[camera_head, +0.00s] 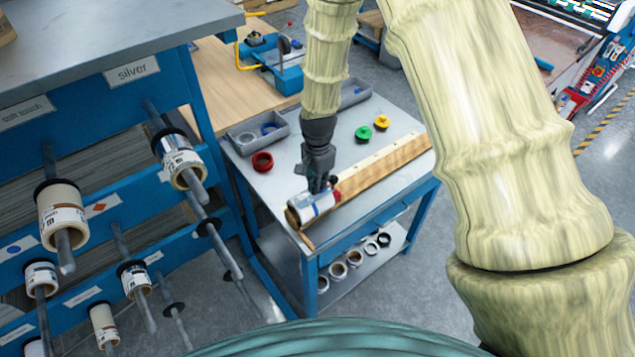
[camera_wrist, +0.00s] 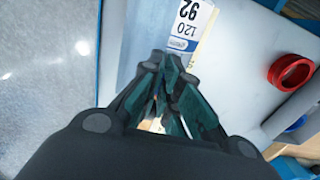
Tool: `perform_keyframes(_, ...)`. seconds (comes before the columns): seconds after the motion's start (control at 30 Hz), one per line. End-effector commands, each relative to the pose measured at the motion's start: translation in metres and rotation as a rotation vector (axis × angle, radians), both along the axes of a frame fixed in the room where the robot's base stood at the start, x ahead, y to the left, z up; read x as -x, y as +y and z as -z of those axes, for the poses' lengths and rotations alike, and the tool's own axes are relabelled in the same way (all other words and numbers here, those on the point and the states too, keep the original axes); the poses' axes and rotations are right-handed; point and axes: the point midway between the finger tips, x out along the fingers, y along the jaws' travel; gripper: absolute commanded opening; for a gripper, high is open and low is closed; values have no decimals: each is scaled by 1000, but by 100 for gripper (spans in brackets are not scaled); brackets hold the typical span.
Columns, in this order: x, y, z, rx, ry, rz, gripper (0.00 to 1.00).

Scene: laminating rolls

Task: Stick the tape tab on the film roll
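The film roll (camera_head: 316,204) is a white cylinder with a printed label and a blue band. It lies across the near end of a wooden board on the table. Its label also shows in the wrist view (camera_wrist: 187,28), just beyond the fingertips. My gripper (camera_head: 318,188) is directly above the roll, pointing down. In the wrist view its fingertips (camera_wrist: 170,62) are drawn together beside the label. I cannot tell whether they touch the roll. I cannot make out a separate tape tab; the fingers hide part of the roll.
A blue rack (camera_head: 150,97) with rolls on pegs stands left. Several rolls lie on the shelf below.

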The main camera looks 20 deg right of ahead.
Motion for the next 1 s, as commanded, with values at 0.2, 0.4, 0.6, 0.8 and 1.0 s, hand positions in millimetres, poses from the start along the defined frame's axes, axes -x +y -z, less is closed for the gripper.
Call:
perform_keyframes(0.2, 0, 0, 1, 0, 0, 0, 0)
perform_keyframes(0.4, 0, 0, 1, 0, 0, 0, 8)
perform_keyframes(0.6, 0, 0, 1, 0, 0, 0, 30)
perform_keyframes(0.8, 0, 0, 1, 0, 0, 0, 30)
perform_keyframes(1.0, -1, 0, -9, 0, -2, 0, 30)
